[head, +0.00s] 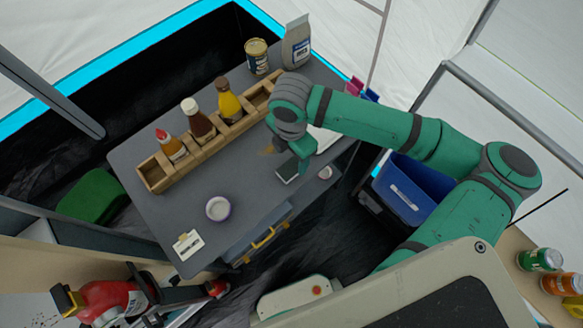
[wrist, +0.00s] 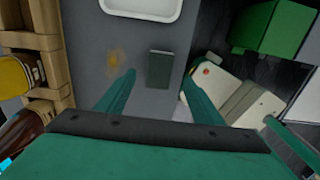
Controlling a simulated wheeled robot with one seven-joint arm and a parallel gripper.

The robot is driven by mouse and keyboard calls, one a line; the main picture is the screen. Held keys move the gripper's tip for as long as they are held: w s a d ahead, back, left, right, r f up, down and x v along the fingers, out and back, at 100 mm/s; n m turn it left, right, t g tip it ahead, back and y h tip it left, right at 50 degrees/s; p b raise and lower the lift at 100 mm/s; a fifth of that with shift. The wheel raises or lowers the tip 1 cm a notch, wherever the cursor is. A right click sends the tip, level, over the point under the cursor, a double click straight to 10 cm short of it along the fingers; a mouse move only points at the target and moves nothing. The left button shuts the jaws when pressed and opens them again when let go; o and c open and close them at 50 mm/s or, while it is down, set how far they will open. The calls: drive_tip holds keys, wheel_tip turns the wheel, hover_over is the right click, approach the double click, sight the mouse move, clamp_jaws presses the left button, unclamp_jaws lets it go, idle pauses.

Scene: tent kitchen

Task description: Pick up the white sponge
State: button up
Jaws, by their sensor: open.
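A small flat block, which I take for the white sponge (head: 287,171), lies on the grey table near its front edge. It shows a dark grey-green top and a pale edge in the head view. In the wrist view the sponge (wrist: 160,66) appears as a dark green rectangle between and just beyond my fingertips. My gripper (wrist: 158,76) is open and empty, with one finger on each side of it in the picture. In the head view my gripper (head: 303,156) points down just above and right of the sponge and partly hides the table behind it.
A wooden rack (head: 203,146) with several bottles stands behind. A white tray (wrist: 140,8) lies beyond the sponge in the wrist view. A blue bin (head: 410,190) is off the right edge.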

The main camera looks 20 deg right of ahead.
sight(290, 168)
drive_tip(key=shift+a+f, duration=0.15)
drive_tip(key=shift+f, duration=1.4)
drive_tip(key=shift+a+f, duration=0.1)
drive_tip(key=shift+f, duration=1.45)
drive_tip(key=c, duration=1.2)
drive_tip(key=shift+r, duration=0.15)
wheel_tip(290, 168, up, 18)
drive_tip(key=shift+o, duration=0.8)
drive_tip(key=shift+f, duration=0.2)
